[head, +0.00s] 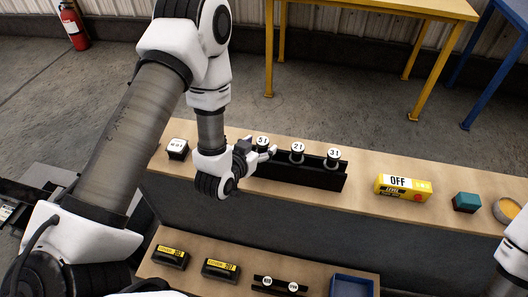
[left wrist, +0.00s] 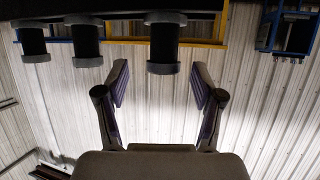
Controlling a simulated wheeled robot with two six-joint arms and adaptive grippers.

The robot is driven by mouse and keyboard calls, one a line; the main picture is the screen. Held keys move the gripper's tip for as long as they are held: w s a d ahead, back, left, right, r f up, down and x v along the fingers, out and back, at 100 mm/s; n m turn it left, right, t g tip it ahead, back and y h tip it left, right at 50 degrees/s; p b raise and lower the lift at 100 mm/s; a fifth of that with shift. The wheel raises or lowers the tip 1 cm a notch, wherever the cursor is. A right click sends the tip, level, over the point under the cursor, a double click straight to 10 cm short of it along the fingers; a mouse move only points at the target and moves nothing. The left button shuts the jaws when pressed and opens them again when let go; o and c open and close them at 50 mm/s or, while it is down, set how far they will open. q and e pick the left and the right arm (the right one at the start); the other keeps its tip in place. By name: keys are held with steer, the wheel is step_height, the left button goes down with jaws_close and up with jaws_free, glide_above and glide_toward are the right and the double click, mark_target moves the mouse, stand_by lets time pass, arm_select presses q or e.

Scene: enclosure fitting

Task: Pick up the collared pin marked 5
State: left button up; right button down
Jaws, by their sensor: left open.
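Three collared pins with round white tops stand upright in a black rack (head: 310,174) on the upper bench. The left pin (head: 262,142) has a label that looks like 51; the others look like 21 (head: 298,148) and 31 (head: 333,154). My left gripper (head: 268,152) is open at the left pin. In the left wrist view the pins hang inverted from the top; the nearest pin (left wrist: 165,45) appears between my open fingertips (left wrist: 160,68), with no visible grip on it. My right gripper is out of view.
Black boxes (head: 171,257) (head: 221,269), a small black holder (head: 280,286) and a blue tray (head: 352,286) are on the lower shelf.

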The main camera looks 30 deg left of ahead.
arm_select(q)
steer(key=x, duration=0.3)
steer(key=shift+a+f, duration=0.1)
steer(key=shift+a, duration=0.15)
steer(key=shift+d, duration=0.1)
jaws_close()
